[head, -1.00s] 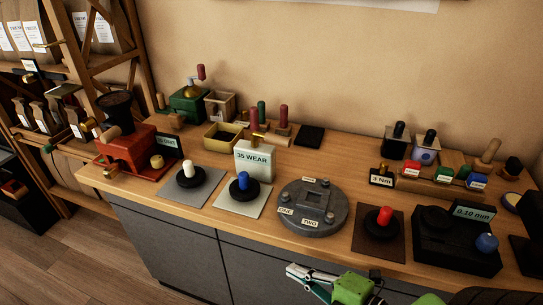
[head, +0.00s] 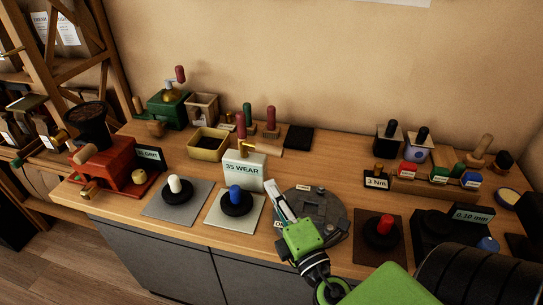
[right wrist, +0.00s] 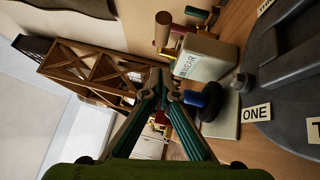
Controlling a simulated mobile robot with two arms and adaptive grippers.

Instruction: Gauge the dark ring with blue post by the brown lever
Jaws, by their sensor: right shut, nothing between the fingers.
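The dark ring with blue post (head: 236,203) sits on a pale square plate (head: 222,224) near the counter's front edge; it also shows in the right wrist view (right wrist: 208,103). The white box marked 35 WEAR (head: 243,172) stands just behind it, with a brass-brown lever (head: 245,149) on top. My right gripper (head: 272,187) is shut and empty, right of the blue post and in front of the box's right side. In the right wrist view its fingertips (right wrist: 164,84) meet near the box (right wrist: 205,60). My left gripper is not in view.
A round grey fixture (head: 328,211) lies right of the ring, partly hidden by my right gripper. A dark ring with white post (head: 174,190) is at left and one with red post (head: 381,232) at right. Blocks and tools fill the back.

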